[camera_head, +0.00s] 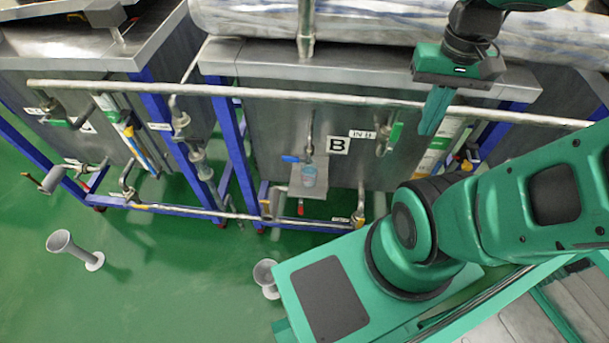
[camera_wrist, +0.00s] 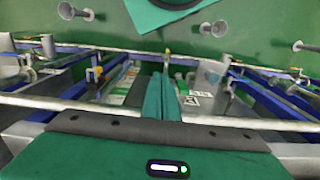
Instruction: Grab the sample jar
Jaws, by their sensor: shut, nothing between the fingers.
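The sample jar (camera_head: 309,176) is a small bluish, see-through cup. My gripper (camera_head: 431,132) is shut and empty, fingers pointing down, well to the right of the jar and higher in the picture. In the wrist view my shut fingers (camera_wrist: 162,80) show in the middle.
A long metal pipe (camera_head: 260,94) crosses in front of the tanks, close to my gripper. Blue frame posts (camera_head: 232,140) and a lower rail (camera_head: 215,212) flank the shelf. Grey floor funnels (camera_head: 62,243) stand on the open green floor at left.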

